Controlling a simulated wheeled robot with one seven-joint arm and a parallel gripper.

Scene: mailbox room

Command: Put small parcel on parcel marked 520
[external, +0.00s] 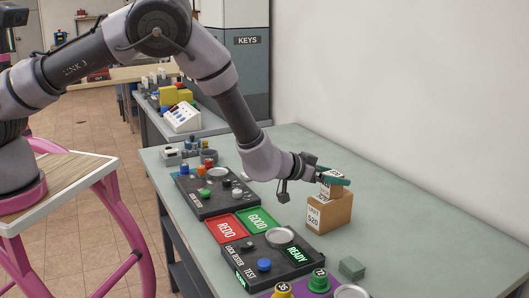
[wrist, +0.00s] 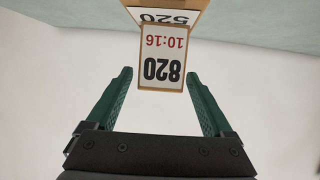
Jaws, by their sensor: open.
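The small parcel, a brown box with a white label reading 820 and 10:16 (wrist: 163,57), shows upside down in the wrist view. In the external view the small parcel (external: 331,190) sits on top of the larger brown parcel marked 520 (external: 339,216), which stands upright on the table. The 520 label also shows at the top edge of the wrist view (wrist: 165,17). My gripper (wrist: 159,74) is open, its green fingers on either side of the small parcel. In the external view my gripper (external: 334,178) partly hides the small parcel.
The parcels stand on a grey-green table (external: 395,215) near a white wall. Left of them are a black panel marked READY (external: 270,255) and red REDO (external: 226,229) and green GOOD (external: 257,220) mats. A grey-green block (external: 352,268) lies in front. The table's right side is clear.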

